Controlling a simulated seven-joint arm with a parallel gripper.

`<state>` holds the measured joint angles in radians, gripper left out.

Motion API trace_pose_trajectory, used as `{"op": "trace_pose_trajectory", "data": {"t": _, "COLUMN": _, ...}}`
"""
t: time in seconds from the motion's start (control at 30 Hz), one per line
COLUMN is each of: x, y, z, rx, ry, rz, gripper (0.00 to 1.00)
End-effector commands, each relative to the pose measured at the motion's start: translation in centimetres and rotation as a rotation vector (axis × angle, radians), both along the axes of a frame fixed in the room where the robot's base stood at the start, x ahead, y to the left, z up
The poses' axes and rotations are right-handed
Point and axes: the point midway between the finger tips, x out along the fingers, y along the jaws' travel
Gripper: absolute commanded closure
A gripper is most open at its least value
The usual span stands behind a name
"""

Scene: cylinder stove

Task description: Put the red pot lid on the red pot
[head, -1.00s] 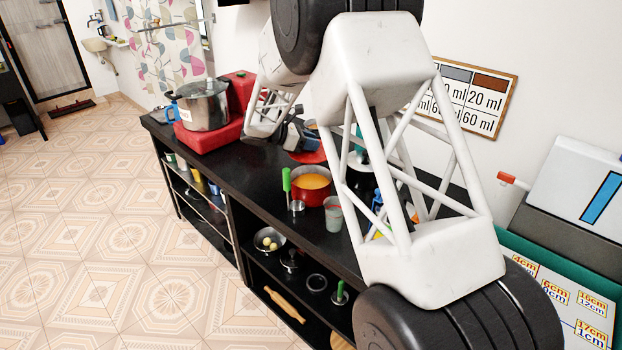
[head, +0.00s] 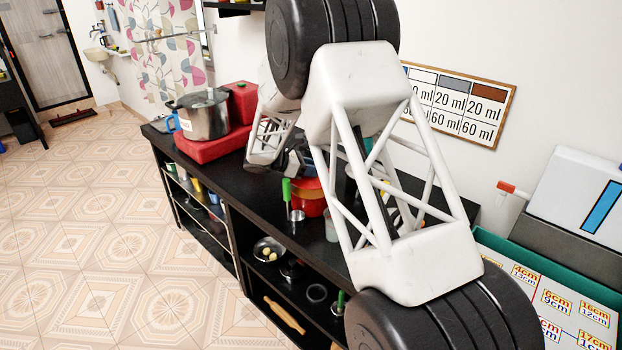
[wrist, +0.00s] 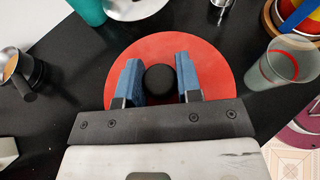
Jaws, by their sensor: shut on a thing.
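My gripper (wrist: 159,76) has its blue fingers on either side of the black knob (wrist: 160,80) of the red pot lid (wrist: 215,72) in the wrist view. The lid is a flat red disc and looks held by the knob. In the head view the lid (head: 313,183) shows as a red strip just below my gripper (head: 297,165). The red pot (head: 310,208) stands on the black counter, with a little orange content showing under the lid's near edge. Lid and pot overlap there; I cannot tell whether they touch. The lid hides the pot in the wrist view.
A green-handled measuring cup (head: 297,214) stands in front of the pot. A grey cup (head: 332,228) is to its right, also seen in the wrist view (wrist: 288,60). A large steel pot (head: 205,118) sits on a red block at the left. Counter between them is mostly clear.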

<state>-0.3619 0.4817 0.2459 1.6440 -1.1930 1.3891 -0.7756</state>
Motion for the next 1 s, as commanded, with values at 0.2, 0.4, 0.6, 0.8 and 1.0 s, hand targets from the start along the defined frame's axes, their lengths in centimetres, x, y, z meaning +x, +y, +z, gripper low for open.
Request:
{"op": "trace_pose_trajectory", "data": {"t": 0.2, "x": 0.0, "y": 0.0, "z": -0.1, "rx": 0.000, "ry": 0.000, "rz": 0.000, "gripper": 0.94}}
{"op": "trace_pose_trajectory", "data": {"t": 0.4, "x": 0.0, "y": 0.0, "z": -0.5, "rx": 0.000, "ry": 0.001, "rz": 0.000, "gripper": 0.94}}
{"op": "trace_pose_trajectory", "data": {"t": 0.6, "x": 0.0, "y": 0.0, "z": -2.5, "rx": 0.000, "ry": 0.002, "rz": 0.000, "gripper": 0.94}}
{"op": "trace_pose_trajectory", "data": {"t": 0.8, "x": 0.0, "y": 0.0, "z": -3.8, "rx": 0.001, "ry": 0.000, "rz": 0.000, "gripper": 0.94}}
{"op": "trace_pose_trajectory", "data": {"t": 1.0, "x": 0.0, "y": 0.0, "z": -3.8, "rx": 0.001, "ry": 0.000, "rz": 0.000, "gripper": 0.94}}
